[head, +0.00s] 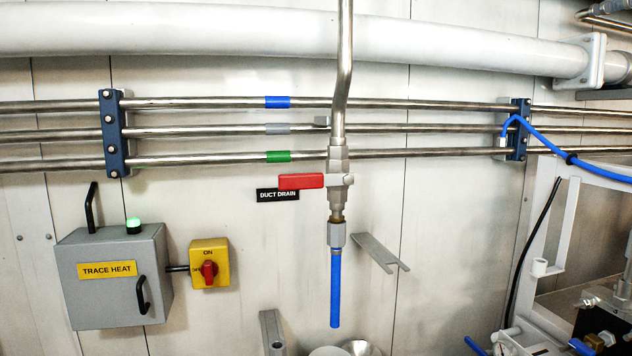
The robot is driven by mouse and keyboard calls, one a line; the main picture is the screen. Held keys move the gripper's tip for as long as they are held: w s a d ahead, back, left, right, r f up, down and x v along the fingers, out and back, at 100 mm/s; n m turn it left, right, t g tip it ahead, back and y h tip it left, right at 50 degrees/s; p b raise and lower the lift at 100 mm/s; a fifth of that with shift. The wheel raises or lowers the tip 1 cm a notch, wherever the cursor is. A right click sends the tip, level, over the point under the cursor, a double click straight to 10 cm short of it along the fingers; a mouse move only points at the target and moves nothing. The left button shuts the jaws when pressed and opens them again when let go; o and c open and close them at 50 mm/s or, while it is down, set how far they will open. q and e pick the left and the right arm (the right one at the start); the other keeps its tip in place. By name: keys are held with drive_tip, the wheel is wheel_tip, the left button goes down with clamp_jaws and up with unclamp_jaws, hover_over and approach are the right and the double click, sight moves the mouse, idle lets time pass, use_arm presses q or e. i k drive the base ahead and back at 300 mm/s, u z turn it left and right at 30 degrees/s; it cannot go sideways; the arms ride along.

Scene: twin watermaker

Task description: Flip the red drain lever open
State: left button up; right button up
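The red drain lever (301,181) sticks out horizontally to the left from the valve body (340,181) on a vertical steel pipe (343,70). It lies crosswise to that pipe. A black label reading DUCT DRAIN (277,195) is on the wall just below and behind the lever. Below the valve, a fitting (337,234) leads into a blue tube (335,290) that hangs straight down. Neither of my grippers shows in the head view, and nothing touches the lever.
Three horizontal steel pipes (420,103) run behind the vertical pipe. A grey TRACE HEAT box (115,290) and a yellow switch box (210,264) are at the lower left. A grey bracket (375,252) juts out right of the blue tube. A blue hose (545,140) curves at the right.

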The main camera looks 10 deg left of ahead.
sight(308, 180)
drive_tip(key=k, duration=1.65)
drive_tip(key=z, duration=2.45)
drive_tip(key=i, duration=0.05)
drive_tip(key=u, duration=3.75)
drive_tip(key=i, duration=1.25)
drive_tip(key=z, duration=1.25)
